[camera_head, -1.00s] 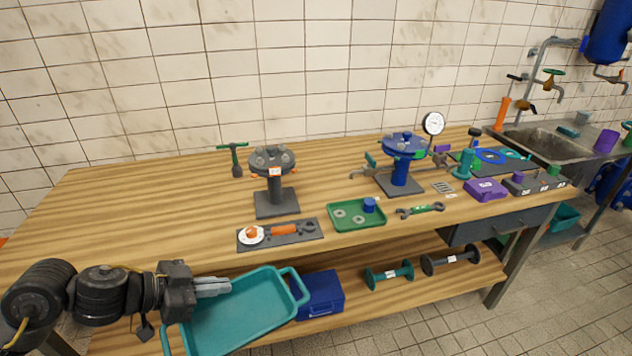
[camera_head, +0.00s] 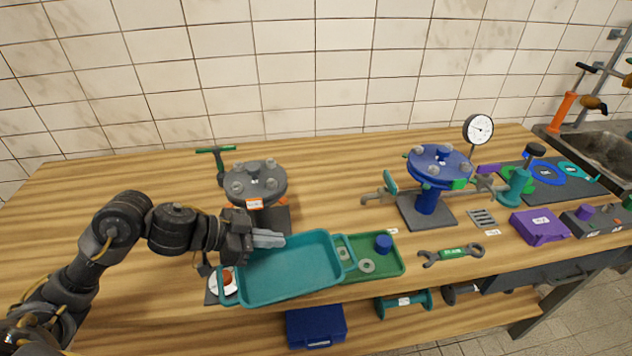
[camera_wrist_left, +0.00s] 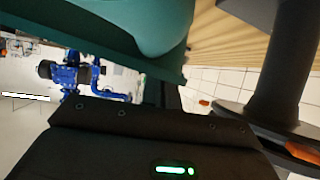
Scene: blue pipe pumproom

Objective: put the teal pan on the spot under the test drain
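The teal pan (camera_head: 292,270) is a shallow tray with a handle at each end. In the head view it is above the bench's front part, covering part of the green tray. My left gripper (camera_head: 268,239) is shut on its far-left rim and holds it nearly level. The wrist view shows a large teal surface of the pan (camera_wrist_left: 125,35) close up. The blue flanged fitting (camera_head: 427,185) stands right of the pan on a dark base, with a small tap at its left side. I cannot tell which part is the test drain, nor see a marked spot. My right gripper is not in view.
A grey flanged stand (camera_head: 257,192) is just behind the pan. The green tray (camera_head: 386,268) with rings and a blue cap is partly under the pan in view. A wrench (camera_head: 451,255), grate (camera_head: 482,219) and purple box (camera_head: 539,227) lie to the right. A blue case (camera_head: 316,326) is below.

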